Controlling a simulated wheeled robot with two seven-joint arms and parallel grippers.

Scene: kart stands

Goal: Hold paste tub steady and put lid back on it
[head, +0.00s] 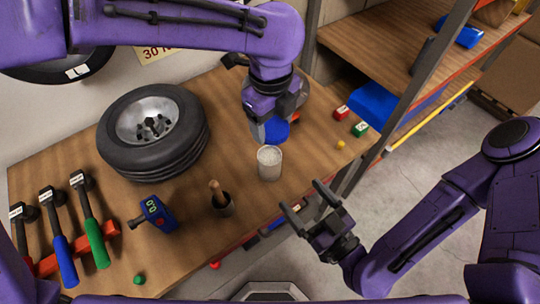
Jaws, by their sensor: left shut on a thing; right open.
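The paste tub (269,164) is a pale, open cylinder with whitish contents. It stands upright near the front edge of the wooden bench. My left gripper (273,118) is above and behind the tub, shut on a round blue piece that looks like the lid (275,132). The lid is tilted and appears apart from the tub's rim; the gripper hides part of it. My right gripper (309,203) is open and empty, in front and to the right of the tub, not touching it.
A wheel (153,130) lies left on the bench (190,245). A brush in a small cup (221,203) and a blue digital gauge (158,213) stand left of the tub. Red (341,112) and green (360,129) boxes lie to the right. A shelf post (428,75) rises beyond.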

